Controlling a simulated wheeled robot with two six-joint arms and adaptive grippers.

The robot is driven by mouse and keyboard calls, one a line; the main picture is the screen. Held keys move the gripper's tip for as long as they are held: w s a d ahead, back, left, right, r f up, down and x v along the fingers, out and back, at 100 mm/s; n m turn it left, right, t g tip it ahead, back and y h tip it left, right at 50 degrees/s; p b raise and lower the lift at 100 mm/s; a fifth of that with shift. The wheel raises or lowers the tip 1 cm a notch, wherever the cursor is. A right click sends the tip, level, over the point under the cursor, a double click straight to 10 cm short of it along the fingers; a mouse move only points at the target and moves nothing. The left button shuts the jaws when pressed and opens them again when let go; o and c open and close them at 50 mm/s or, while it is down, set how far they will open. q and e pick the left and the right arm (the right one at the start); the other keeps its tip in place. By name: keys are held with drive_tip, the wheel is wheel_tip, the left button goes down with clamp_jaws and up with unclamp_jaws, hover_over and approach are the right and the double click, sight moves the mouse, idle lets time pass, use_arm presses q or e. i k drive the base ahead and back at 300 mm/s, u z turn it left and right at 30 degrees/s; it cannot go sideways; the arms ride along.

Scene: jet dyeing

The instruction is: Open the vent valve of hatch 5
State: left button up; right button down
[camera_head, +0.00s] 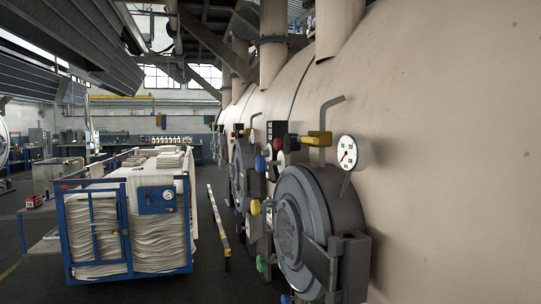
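A round grey hatch (289,232) is on the side of the long beige vessel (440,120), at the right of the head view. Its door looks shut. A bent grey pipe (323,118) with a yellow valve handle (319,138) rises above it; this may be the vent valve. The handle lies roughly level, across the pipe. A white pressure gauge (347,152) is beside it. A second hatch (241,172) shows farther along the vessel, partly hidden. I cannot read a number on either hatch. Neither of my grippers is in view.
Blue, yellow and green knobs (262,263) stick out left of the near hatch. A blue-framed cart (128,235) with folded white cloth stands at left. Some floor is free there.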

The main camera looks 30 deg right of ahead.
sight(307, 139)
drive_tip(key=z, duration=0.15)
drive_tip(key=i, duration=0.9)
drive_tip(key=z, duration=0.25)
